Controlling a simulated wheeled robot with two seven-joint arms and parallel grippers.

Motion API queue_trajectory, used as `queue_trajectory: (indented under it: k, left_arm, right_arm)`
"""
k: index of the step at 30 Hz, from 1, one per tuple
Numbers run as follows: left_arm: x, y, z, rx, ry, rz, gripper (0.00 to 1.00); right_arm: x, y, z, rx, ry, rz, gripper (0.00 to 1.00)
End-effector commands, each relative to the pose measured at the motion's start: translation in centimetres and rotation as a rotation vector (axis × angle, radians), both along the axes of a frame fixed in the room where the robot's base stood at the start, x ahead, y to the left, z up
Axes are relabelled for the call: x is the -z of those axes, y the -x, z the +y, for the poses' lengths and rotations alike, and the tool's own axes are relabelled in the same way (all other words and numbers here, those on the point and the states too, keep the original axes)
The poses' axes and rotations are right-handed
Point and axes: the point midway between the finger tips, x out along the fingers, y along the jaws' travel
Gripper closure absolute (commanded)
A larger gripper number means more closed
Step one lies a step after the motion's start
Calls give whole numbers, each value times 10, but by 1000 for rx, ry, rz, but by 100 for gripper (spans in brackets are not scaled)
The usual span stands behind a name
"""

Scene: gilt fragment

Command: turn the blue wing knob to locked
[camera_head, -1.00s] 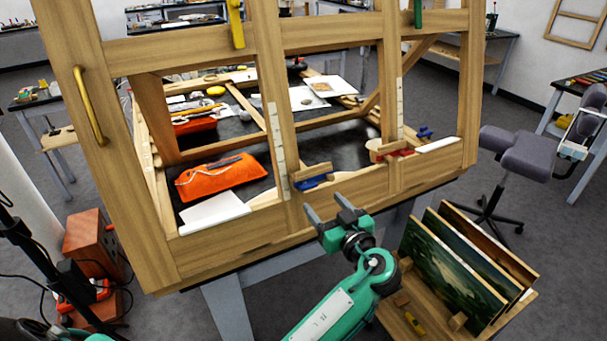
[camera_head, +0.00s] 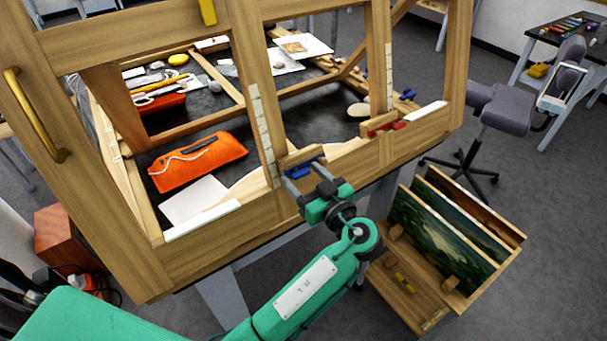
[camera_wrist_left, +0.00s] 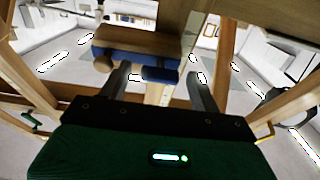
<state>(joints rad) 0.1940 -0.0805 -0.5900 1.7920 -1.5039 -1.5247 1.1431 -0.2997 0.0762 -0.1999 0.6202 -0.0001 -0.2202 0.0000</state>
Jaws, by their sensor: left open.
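The blue wing knob (camera_head: 303,169) sits by a small wooden block (camera_head: 298,157) on the lower rail of the wooden frame. The knob also shows in the wrist view (camera_wrist_left: 160,74), below the block (camera_wrist_left: 138,43). My left gripper (camera_head: 304,177) is open, its two fingers pointing at the knob. In the wrist view the blue wing shows between the fingers (camera_wrist_left: 158,76). I cannot tell whether they reach around it or stop just short; no grip shows. My right gripper is not in view.
A red knob (camera_head: 385,128) with its own block is farther right on the rail. Uprights (camera_head: 254,90) rise close to the left gripper. An orange pouch (camera_head: 197,162) lies on the dark table behind. A rack of paintings (camera_head: 450,240) stands at right below.

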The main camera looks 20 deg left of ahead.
Motion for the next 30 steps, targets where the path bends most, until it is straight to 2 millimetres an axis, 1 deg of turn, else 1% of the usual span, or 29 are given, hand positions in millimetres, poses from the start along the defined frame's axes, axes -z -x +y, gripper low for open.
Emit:
queue_trajectory:
  k: [1, 2, 6, 8, 9, 20, 26, 30]
  left_arm:
    - [0, 0, 0, 0, 0, 0, 36]
    - [0, 0, 0, 0, 0, 0, 40]
    - [0, 0, 0, 0, 0, 0, 68]
    - [0, 0, 0, 0, 0, 0, 80]
    - [0, 0, 0, 0, 0, 0, 81]
    - [1, 0, 1, 16, -37, 49, 81]
    - [0, 1, 2, 51, -112, 145, 81]
    - [-1, 1, 2, 87, -185, 239, 81]
  right_arm:
    - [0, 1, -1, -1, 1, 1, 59]
    - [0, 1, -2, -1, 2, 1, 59]
    - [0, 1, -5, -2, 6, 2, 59]
    - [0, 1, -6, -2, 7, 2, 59]
    - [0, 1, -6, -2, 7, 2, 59]
    - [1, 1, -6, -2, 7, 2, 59]
    - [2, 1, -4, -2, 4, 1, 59]
    - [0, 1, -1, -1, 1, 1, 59]
